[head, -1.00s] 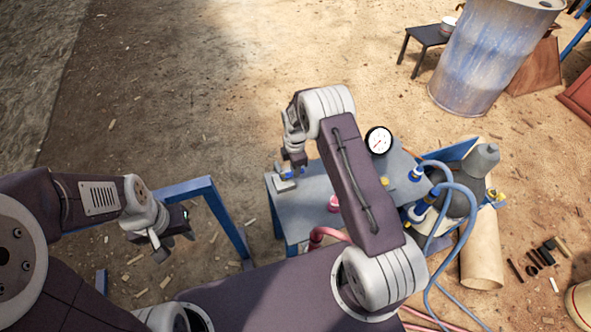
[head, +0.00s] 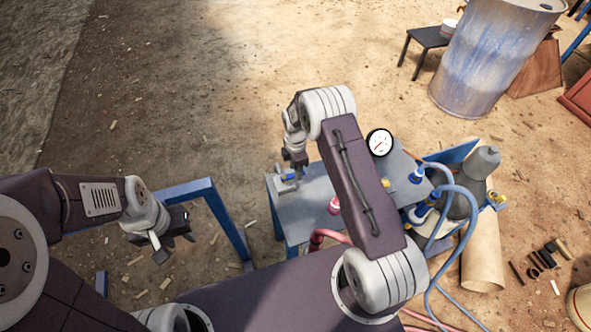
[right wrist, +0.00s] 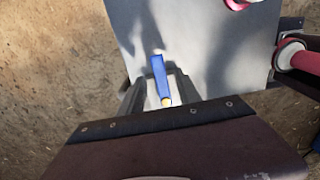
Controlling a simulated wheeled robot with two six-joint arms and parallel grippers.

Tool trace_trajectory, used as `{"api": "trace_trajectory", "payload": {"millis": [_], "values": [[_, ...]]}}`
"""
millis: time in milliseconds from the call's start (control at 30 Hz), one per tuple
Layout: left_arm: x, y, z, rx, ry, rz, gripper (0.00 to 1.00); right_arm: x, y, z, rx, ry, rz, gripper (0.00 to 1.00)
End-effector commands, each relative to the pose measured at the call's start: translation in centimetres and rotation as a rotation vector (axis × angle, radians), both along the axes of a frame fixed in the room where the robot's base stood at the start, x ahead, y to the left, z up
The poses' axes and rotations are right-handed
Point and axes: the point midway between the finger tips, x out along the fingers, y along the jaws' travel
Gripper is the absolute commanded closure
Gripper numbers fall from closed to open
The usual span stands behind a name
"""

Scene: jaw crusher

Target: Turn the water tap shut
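A blue lever (right wrist: 159,76) with a yellowish tip, which looks like a tap handle, is above a pale grey plate in the right wrist view. In the head view the blue lever (head: 287,177) is at the left end of the grey table (head: 310,205). My right gripper (right wrist: 160,92) is open, with one dark finger on each side of the lever. Whether the fingers touch it I cannot tell. In the head view my right gripper (head: 297,163) is just above and beside the lever. My left gripper (head: 174,248) is open and empty, away to the left.
A round gauge (head: 379,142), blue hoses (head: 462,215) and fittings are at the table's right side. A pink hose (head: 325,237) runs by its front. A blue frame (head: 228,220) stands between my left gripper and the table. A barrel (head: 490,55) stands far off.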

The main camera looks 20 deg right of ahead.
Motion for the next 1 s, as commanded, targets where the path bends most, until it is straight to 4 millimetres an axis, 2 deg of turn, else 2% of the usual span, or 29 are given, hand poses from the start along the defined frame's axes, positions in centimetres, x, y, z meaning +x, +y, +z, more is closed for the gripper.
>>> {"api": "trace_trajectory", "payload": {"millis": [200, 400, 933, 1000], "values": [[0.0, 0.0, 0.4, 0.000, 0.000, 0.000, 0.64, 0.2, 0.0, 5.0, 0.000, -0.007, 0.000, 0.60], [0.0, 0.0, 0.5, 0.000, 0.000, 0.000, 0.64, 0.1, 0.0, 7.9, 0.000, -0.004, 0.001, 0.60], [0.0, 0.0, 0.5, 0.000, 0.000, 0.000, 0.64, 0.1, 0.0, 8.4, 0.000, -0.002, 0.001, 0.60], [0.0, 0.0, 0.9, 0.000, 0.000, 0.000, 0.64, 0.2, 0.0, 8.9, 0.000, -0.007, 0.001, 0.60]]}}
